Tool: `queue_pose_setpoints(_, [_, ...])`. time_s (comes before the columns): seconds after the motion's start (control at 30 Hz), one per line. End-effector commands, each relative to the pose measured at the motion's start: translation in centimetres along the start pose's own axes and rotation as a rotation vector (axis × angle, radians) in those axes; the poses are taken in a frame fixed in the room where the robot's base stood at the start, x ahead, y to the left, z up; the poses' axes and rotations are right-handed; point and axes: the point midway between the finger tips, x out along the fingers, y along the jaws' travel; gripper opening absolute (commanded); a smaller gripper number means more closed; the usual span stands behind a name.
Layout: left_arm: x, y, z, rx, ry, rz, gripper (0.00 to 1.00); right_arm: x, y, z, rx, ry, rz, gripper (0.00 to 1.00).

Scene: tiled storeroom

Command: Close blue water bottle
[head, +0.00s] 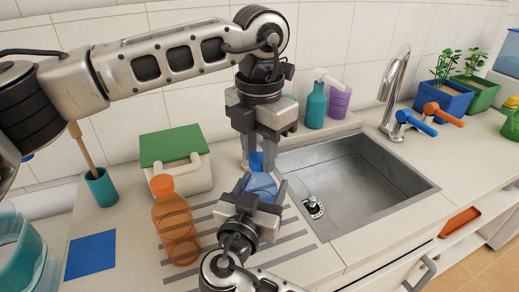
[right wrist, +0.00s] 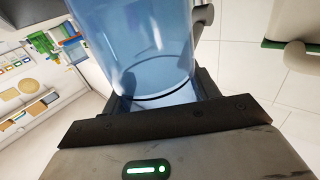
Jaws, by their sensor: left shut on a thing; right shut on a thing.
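The blue water bottle (head: 261,185) stands upright on the counter, left of the sink, and is largely covered by my grippers. My left gripper (head: 257,153) points down from above and is shut on the bottle's blue cap (head: 256,162) at the top. Whether the cap sits fully on the neck is hard to see. My right gripper (head: 262,190) comes from the front and is shut around the bottle's body. In the right wrist view the clear blue body (right wrist: 140,45) lies between the two dark fingers of my right gripper (right wrist: 150,85).
An orange-capped bottle (head: 176,228) stands close on the left. Behind it is a white box with a green lid (head: 172,146). A teal cup (head: 101,188) holds a wooden handle. The sink (head: 350,190) opens to the right, with a tall faucet (head: 396,80). A blue mat (head: 92,252) lies front left.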

Motion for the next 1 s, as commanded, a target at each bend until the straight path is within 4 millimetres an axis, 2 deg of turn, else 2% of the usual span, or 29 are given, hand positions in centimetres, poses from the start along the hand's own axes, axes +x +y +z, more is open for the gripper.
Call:
queue_pose_setpoints(0.1, [0.02, -0.06, -0.02, 0.311, 0.001, -0.001, 0.03, 0.0, 0.0, 0.07, 0.0, -0.002, 0.0, 0.0])
queue_pose_setpoints(0.6, [0.09, -0.06, -0.04, 1.615, 0.0, 0.0, 0.03, 0.01, 0.01, 0.07, 0.0, -0.002, 0.0, 0.0])
queue_pose_setpoints(0.73, [0.11, -0.06, -0.04, 1.857, 0.0, 0.0, 0.03, 0.01, 0.01, 0.07, 0.0, -0.002, 0.0, 0.0])
queue_pose_setpoints(0.9, [0.11, -0.05, -0.05, 1.868, 0.0, 0.0, 0.03, 0.01, 0.01, 0.07, 0.0, -0.002, 0.0, 0.0])
queue_pose_setpoints(0.93, [0.11, -0.05, -0.05, 1.867, 0.0, 0.0, 0.38, 0.01, 0.01, 0.07, 0.0, -0.002, 0.0, 0.0])
queue_pose_setpoints(1.0, [0.11, -0.05, -0.05, 1.867, 0.0, 0.0, 0.55, 0.01, 0.01, 0.07, 0.0, -0.002, 0.0, 0.0])
